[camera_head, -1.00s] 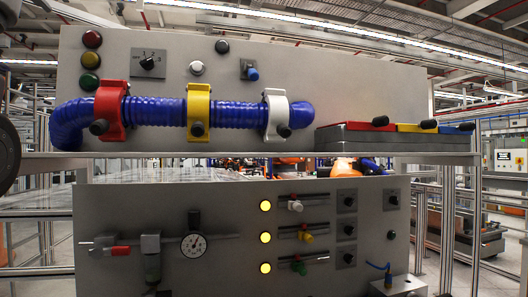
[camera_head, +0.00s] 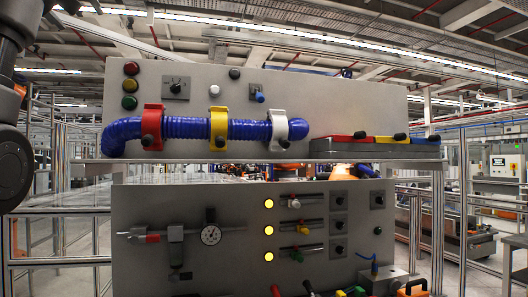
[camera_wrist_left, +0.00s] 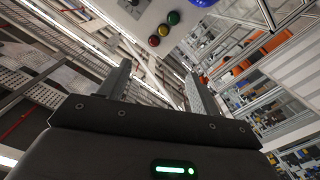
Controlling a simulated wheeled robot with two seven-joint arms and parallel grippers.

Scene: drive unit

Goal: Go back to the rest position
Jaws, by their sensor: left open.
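My left gripper (camera_wrist_left: 157,82) shows in the left wrist view with its two grey fingers spread wide and nothing between them. Its arm comes in at the left edge of the head view, dark and partly cut off, clear of the panels. In the wrist view it is raised and tilted, with a corner of the upper panel (camera_wrist_left: 150,14) beyond the fingers. My right gripper is not in view.
The drive unit has an upper panel (camera_head: 300,98) with a blue hose (camera_head: 190,128) under red, yellow and white clamps. Coloured-handled grey blocks (camera_head: 372,150) lie on the shelf (camera_head: 90,172). A lower panel (camera_head: 150,262) carries a dial gauge (camera_head: 211,235). Metal rails stand around.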

